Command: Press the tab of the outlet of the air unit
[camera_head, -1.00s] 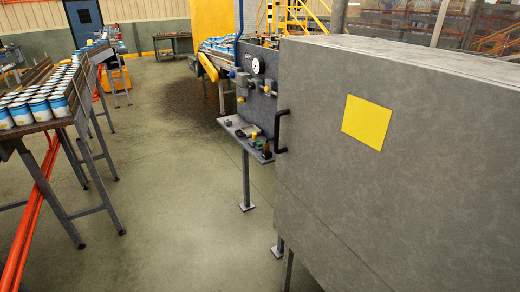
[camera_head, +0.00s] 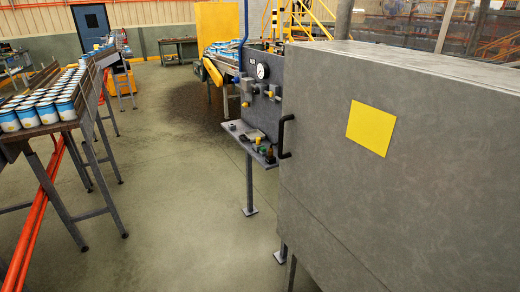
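The air unit is a grey upright panel (camera_head: 258,85) on a post, right of the middle in the head view. It carries a round white gauge (camera_head: 262,71), a blue hose (camera_head: 245,35) coming from above, and small blue-grey and yellow fittings (camera_head: 246,90). A yellow-tipped fitting (camera_head: 271,94) sits lower right of the gauge. The outlet's tab is too small to tell apart. My gripper is not in the view.
A big grey cabinet (camera_head: 420,190) with a yellow square (camera_head: 371,127) and a black handle (camera_head: 287,136) fills the right. A small shelf (camera_head: 240,134) with parts juts out below the panel. A roller conveyor with blue-white cans (camera_head: 65,106) stands left. The floor (camera_head: 180,190) between is clear.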

